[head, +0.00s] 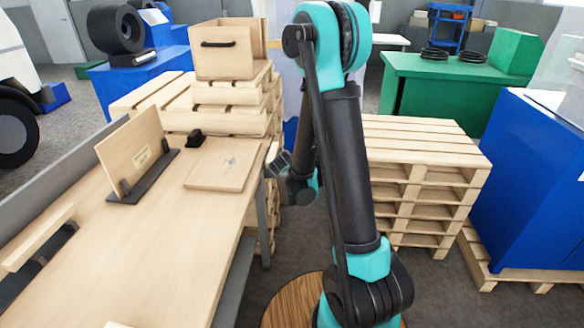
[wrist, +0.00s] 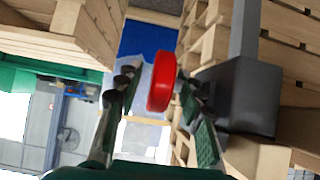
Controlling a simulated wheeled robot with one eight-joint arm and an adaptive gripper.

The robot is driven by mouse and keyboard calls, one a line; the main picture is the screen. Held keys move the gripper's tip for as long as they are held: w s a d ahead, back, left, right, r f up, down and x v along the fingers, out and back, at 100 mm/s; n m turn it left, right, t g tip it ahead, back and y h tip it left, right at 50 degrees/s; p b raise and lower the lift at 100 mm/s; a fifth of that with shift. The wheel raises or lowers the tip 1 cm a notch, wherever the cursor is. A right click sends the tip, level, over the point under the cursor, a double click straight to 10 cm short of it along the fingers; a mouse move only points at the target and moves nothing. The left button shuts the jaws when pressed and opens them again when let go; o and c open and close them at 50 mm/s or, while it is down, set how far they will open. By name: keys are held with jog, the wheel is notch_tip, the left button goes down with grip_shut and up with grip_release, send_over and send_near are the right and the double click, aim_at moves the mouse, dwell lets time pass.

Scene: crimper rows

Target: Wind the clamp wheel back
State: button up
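A red wheel (wrist: 161,83), which looks like the clamp wheel, shows near the middle of the wrist view. My gripper (wrist: 157,88) is open, with one dark finger to the left of the wheel and the other to its right. A gap shows between the left finger and the wheel; the right finger is close to it, and I cannot tell if they touch. A dark grey block (wrist: 238,95) with a grey bar is right of the wheel. In the head view my gripper (head: 281,163) is mostly hidden behind my arm, beside the bench edge; the wheel is not visible there.
The wooden bench (head: 165,235) at left carries an upright board (head: 133,150) in a dark stand, a flat board (head: 224,166) and a small black object (head: 195,138). Pallet stacks stand behind the bench and at right (head: 425,140). A blue cabinet (head: 535,185) is far right.

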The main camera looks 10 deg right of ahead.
jog(key=v, duration=1.2)
